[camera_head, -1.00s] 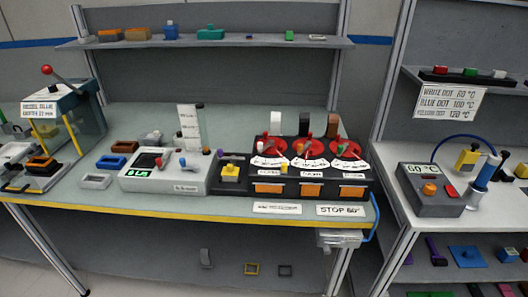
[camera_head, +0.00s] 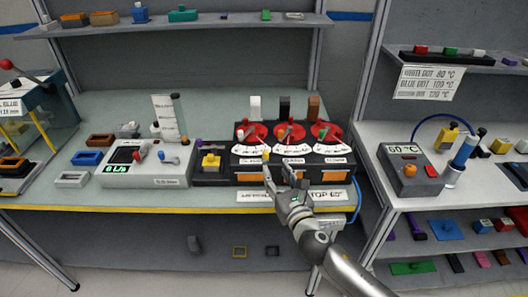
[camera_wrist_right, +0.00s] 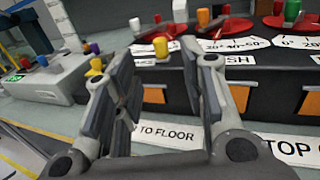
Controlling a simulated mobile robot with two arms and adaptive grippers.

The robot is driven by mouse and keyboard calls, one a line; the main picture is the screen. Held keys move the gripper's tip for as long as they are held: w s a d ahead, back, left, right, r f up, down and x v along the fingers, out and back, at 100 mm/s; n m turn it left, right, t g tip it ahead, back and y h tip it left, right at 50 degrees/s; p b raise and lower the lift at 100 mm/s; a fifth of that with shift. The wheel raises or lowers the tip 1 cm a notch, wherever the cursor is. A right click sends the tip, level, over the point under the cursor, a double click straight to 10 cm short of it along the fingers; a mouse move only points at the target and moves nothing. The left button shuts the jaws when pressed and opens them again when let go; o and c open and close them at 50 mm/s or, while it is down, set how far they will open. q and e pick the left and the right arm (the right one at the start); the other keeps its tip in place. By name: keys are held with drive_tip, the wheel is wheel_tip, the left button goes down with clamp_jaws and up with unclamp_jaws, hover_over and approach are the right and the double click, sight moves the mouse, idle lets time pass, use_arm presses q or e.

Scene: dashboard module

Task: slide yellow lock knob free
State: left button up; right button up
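Two yellow parts show, and I cannot tell which is the lock knob. A small yellow knob (camera_head: 266,156) sits at the front of the black dial module (camera_head: 243,170), below the left red dial; it also shows in the right wrist view (camera_wrist_right: 162,47), in the gap between the fingers. A larger yellow block (camera_head: 210,161) sits on a small dark box left of the module; its top shows in the wrist view (camera_wrist_right: 96,66), partly behind a finger. My right gripper (camera_head: 286,176) is open and empty, in front of the module, apart from both. My left gripper is out of view.
Red dials (camera_head: 288,133) with upright coloured levers stand on the module. A white weighing unit (camera_head: 147,176) is left of it. A temperature box (camera_head: 410,172) stands on the right bench.

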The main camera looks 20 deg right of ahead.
sight(267, 155)
drive_tip(key=w, duration=1)
drive_tip(key=shift+a+p, duration=0.2)
drive_tip(key=shift+p, duration=0.15)
clamp_jaws()
